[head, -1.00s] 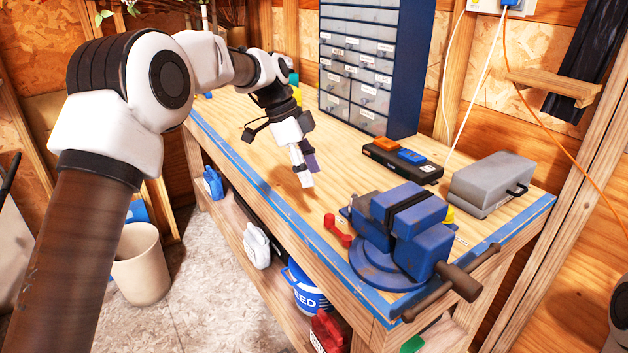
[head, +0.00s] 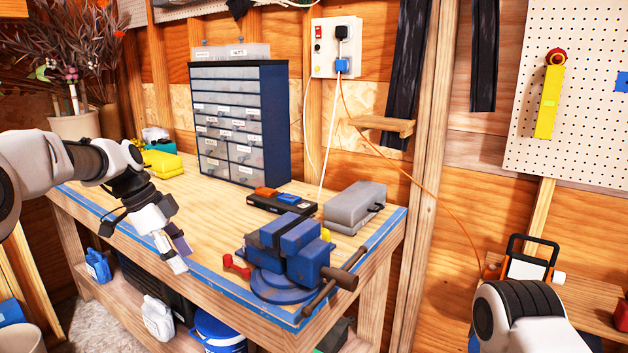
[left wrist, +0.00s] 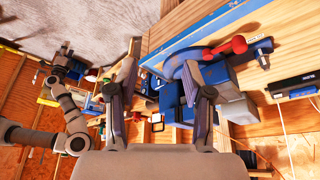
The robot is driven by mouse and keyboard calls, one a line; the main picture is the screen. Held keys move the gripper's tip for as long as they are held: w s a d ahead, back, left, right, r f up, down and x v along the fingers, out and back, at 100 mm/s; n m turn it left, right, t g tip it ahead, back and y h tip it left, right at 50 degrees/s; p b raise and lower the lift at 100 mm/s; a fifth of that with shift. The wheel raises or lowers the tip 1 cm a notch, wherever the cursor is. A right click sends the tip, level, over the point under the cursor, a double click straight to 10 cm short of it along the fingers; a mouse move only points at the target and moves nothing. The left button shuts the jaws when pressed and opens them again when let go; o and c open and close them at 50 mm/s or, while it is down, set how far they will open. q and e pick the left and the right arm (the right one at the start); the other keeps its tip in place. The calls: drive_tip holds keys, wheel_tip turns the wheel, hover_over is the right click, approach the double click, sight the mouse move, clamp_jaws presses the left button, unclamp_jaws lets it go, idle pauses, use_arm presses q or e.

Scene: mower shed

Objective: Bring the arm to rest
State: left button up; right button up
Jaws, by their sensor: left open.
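My left gripper (head: 180,256) reaches in from the left in the head view, by the workbench's blue front edge, left of the blue vise (head: 295,258). Its fingers point down and look empty. In the left wrist view its two fingers (left wrist: 165,88) are spread apart with nothing between them, and the vise (left wrist: 215,85) shows beyond them. In the head view my right arm (head: 520,310) shows only as a white and black joint at the lower right. A second arm (left wrist: 62,120) at the left of the wrist view appears to be my right arm; its end is too small to read.
The workbench (head: 215,205) holds a blue drawer cabinet (head: 240,125), an orange-and-black case (head: 282,201), a grey box (head: 355,206) and a small red part (head: 235,267). Jugs and a bucket stand below. Bare bench top lies between cabinet and front edge.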

use_arm(q)
wheel_tip(320, 180, down, 10)
drive_tip(key=g, duration=0.2)
drive_tip(key=s+d+f+n+g+y, duration=0.25)
drive_tip(key=s+f+g, duration=0.25)
drive_tip(key=s+f, duration=1.8)
drive_tip(key=s+a+f+n+t+y, duration=0.1)
drive_tip(key=s+f+n, duration=0.35)
drive_tip(key=s, duration=0.55)
drive_tip(key=s+f+n+t+y, duration=0.1)
drive_tip(key=s+f+n, duration=0.3)
drive_tip(key=s, duration=0.7)
drive_tip(key=w+n+t, duration=0.1)
drive_tip(key=n, duration=0.1)
drive_tip(key=w+n+t, duration=0.1)
drive_tip(key=w+t, duration=0.1)
drive_tip(key=w+n+t, duration=0.1)
drive_tip(key=w+n, duration=0.1)
drive_tip(key=shift+a+f+n, duration=0.2)
drive_tip(key=shift+f+n, duration=0.05)
drive_tip(key=shift+n, duration=0.05)
